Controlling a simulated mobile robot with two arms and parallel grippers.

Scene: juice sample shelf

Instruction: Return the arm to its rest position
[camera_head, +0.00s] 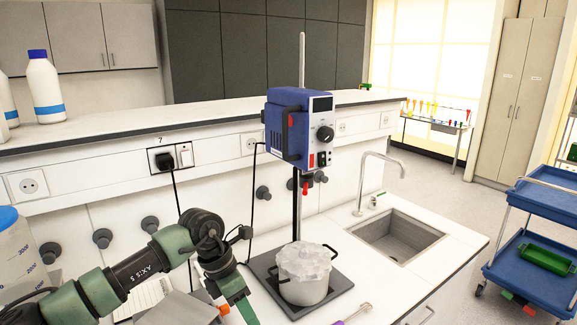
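My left arm (130,272), green and dark grey, comes in from the lower left and bends down over the bench. Its gripper (236,311) points down at the bottom edge of the picture, left of the stirrer's base plate. The fingertips are cut off or hidden, so I cannot tell whether it is open or shut. No held object shows. My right gripper is not in view.
A blue overhead stirrer (287,130) stands on a dark base plate (338,284) with a whitish pot (303,285). A sink (398,237) with a tap is to the right. A large container (18,262) stands at the left edge. A blue cart (535,265) is far right.

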